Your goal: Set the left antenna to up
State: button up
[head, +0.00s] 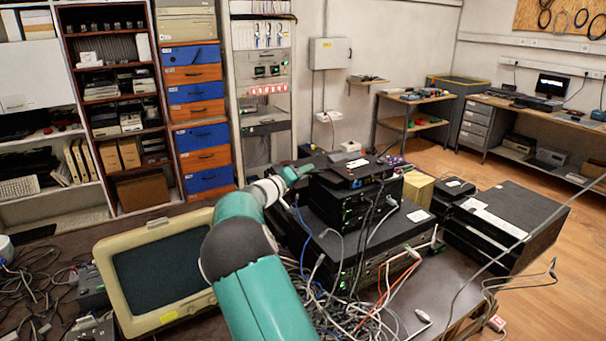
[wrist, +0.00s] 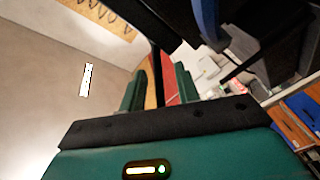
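A flat black router (head: 340,172) lies on top of the stack of black devices in the head view. A thin black antenna (head: 388,149) rises at its right end. My gripper (head: 293,172) is at the router's left end, small and partly hidden by my arm. In the wrist view, my gripper (wrist: 160,92) has its two teal fingers apart. A narrow dark bar, probably the left antenna (wrist: 158,74), stands between them, close to the left finger, with a gap to the right finger. I cannot tell the left antenna's angle in the head view.
Black network devices (head: 345,205) with many cables stand under the router. An old cream monitor (head: 160,270) stands left of my arm. A yellowish box (head: 427,190) and black cases (head: 505,225) are at the right. Loose cables (head: 325,300) cover the table front.

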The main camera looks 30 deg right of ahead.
jog(key=shift+d+r, duration=0.1)
grip_shut()
